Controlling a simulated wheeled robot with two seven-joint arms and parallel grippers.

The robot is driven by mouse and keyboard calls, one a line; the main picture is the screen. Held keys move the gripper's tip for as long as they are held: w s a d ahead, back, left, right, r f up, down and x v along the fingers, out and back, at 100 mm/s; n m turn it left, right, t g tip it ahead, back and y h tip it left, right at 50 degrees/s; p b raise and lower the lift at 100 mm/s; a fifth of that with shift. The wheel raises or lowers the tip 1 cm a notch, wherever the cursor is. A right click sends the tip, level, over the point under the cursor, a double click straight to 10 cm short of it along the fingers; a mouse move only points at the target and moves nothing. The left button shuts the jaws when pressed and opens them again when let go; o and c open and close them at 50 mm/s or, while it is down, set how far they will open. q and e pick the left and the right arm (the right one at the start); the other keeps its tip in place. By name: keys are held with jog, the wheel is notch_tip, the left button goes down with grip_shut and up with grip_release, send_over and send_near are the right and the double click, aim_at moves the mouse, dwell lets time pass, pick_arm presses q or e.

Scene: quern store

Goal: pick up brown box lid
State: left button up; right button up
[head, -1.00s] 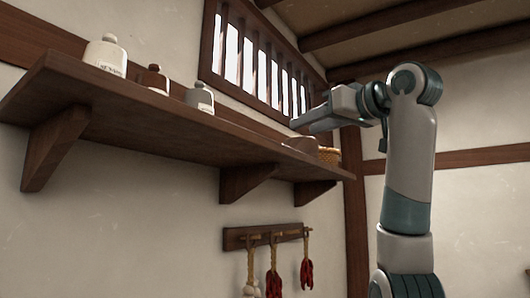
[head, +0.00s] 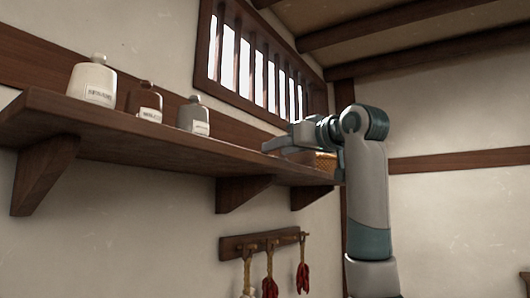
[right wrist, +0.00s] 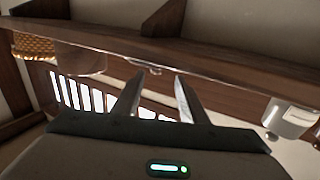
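I cannot make out a brown box lid for certain. A rounded brownish thing (right wrist: 82,62) sits on the shelf beside the basket in the right wrist view; its shape is not clear enough to name. In the head view my right gripper mostly hides that stretch of shelf. My right gripper (head: 272,147) is at the shelf edge, left of the basket. In the right wrist view its two fingers (right wrist: 156,98) are apart, with nothing between them. A small pale shape (right wrist: 150,69) shows just beyond the fingertips, too small to name. My left gripper is not in view.
A wooden shelf (head: 130,146) runs along the wall. It holds a white bottle (head: 92,80), a brown bottle (head: 145,104), a grey bottle (head: 193,118) and a wicker basket (head: 325,161). A barred window (head: 250,60) is above; a peg rack (head: 240,246) hangs below.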

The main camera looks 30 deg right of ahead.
jog(key=shift+w+a+r+p, duration=0.1)
jog(key=shift+w+p, duration=0.4)
jog(key=shift+w, duration=0.95)
jog(key=shift+w+r+p, duration=0.15)
jog(key=shift+w+p, duration=0.15)
jog(key=shift+p, duration=0.25)
jog(key=shift+w+r+p, duration=0.2)
jog(key=shift+w+p, duration=0.35)
jog(key=shift+p, duration=0.05)
jog(key=shift+w+r+p, duration=0.15)
jog(key=shift+w+p, duration=0.35)
jog(key=shift+p, duration=0.1)
jog(key=shift+w+p, duration=0.65)
jog(key=shift+w, duration=0.15)
jog(key=shift+w+f, duration=0.15)
jog(key=shift+w, duration=0.35)
